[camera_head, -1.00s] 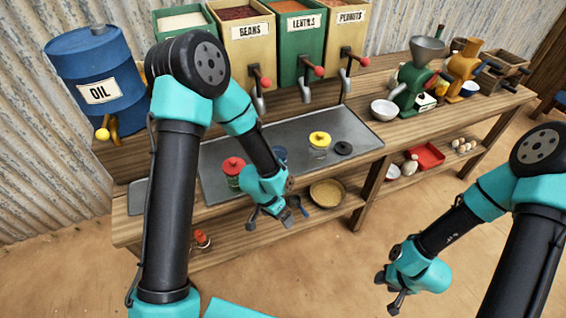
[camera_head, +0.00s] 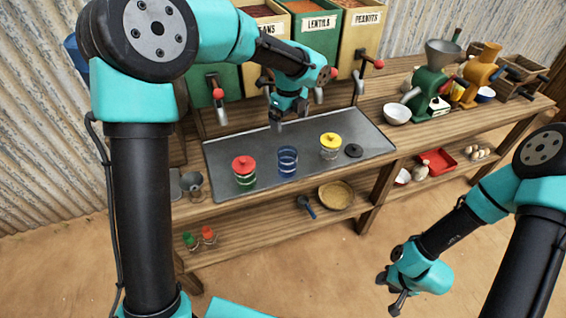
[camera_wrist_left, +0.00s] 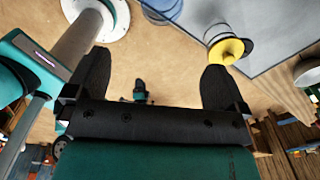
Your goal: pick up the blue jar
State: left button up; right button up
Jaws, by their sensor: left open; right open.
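The blue jar (camera_head: 287,162) is clear blue glass, upright and without a lid on the grey metal tray. It stands between the red-lidded green jar (camera_head: 244,172) and the yellow-lidded clear jar (camera_head: 330,146). In the left wrist view the blue jar (camera_wrist_left: 162,8) is cut by the top edge. My left gripper (camera_head: 279,121) is open and empty, above and behind the blue jar, apart from it. My right gripper (camera_head: 393,290) is open and empty, low over the floor at the right.
A black lid (camera_head: 353,150) lies on the tray (camera_head: 222,150) right of the jars. Dispenser bins with red-knobbed levers (camera_head: 218,93) stand behind. A white bowl (camera_head: 397,113) and a green grinder (camera_head: 430,90) stand to the right.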

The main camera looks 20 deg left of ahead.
aim_at(288, 153)
pick_arm(q)
jog(key=shift+a+r+m, duration=0.25)
jog(key=shift+r+m, duration=0.05)
jog(key=shift+r, duration=0.15)
notch_tip(288, 153, down, 12)
jog(key=shift+f, duration=0.1)
dwell(0.4)
jog(key=shift+f, duration=0.1)
jog(key=shift+w+d+f, duration=0.1)
jog(key=shift+d+f, duration=0.05)
jog(key=shift+f, duration=1.15)
jog(key=shift+d+f, duration=0.1)
jog(key=shift+f, duration=1.15)
